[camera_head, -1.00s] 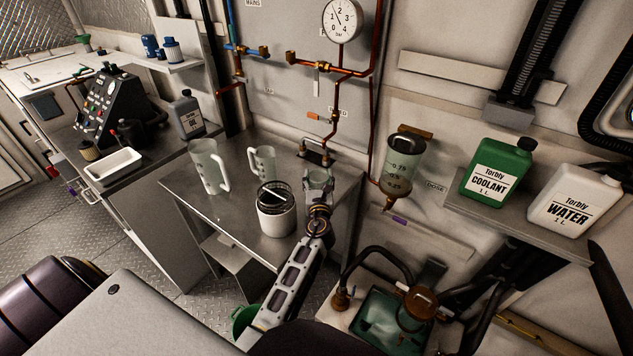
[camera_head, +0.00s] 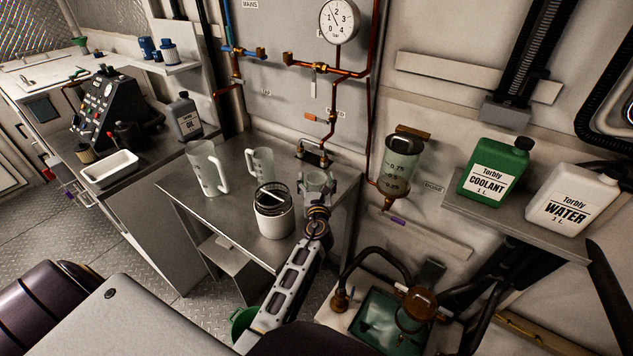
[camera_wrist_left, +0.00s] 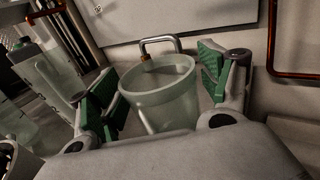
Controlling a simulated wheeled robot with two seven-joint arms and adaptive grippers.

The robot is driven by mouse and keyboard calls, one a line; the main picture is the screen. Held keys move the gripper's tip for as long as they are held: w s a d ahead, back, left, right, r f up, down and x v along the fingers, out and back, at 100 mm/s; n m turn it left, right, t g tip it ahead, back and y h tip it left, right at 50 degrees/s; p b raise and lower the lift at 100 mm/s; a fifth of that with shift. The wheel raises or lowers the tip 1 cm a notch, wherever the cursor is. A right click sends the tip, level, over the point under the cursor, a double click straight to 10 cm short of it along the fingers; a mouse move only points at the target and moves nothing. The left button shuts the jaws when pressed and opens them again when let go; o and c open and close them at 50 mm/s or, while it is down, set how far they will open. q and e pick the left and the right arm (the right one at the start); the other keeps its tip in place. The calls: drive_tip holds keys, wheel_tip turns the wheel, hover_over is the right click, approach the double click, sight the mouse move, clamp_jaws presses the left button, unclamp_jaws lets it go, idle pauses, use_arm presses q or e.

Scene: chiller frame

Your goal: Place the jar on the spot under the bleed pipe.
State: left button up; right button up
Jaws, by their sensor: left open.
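The jar (camera_head: 317,181) is a small translucent cup standing upright at the back right of the steel bench. The bleed pipe, a small hooked metal pipe (camera_head: 314,150), comes from the wall just behind and above it. In the left wrist view the jar (camera_wrist_left: 162,95) stands between the two green-padded fingers, with the hooked pipe (camera_wrist_left: 160,44) just behind its rim. My left gripper (camera_head: 320,188) is open around the jar, with gaps visible beside it. The spot under the pipe is hidden by the jar and gripper. My right gripper is not in view.
Two translucent jugs, a larger one (camera_head: 205,172) and a smaller one (camera_head: 260,163), stand further left. A dosing cylinder (camera_head: 401,165) hangs on the wall to the right.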

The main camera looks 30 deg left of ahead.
use_arm(q)
drive_tip(key=shift+r, duration=0.15)
drive_tip(key=v, duration=1.2)
drive_tip(key=shift+b, duration=0.35)
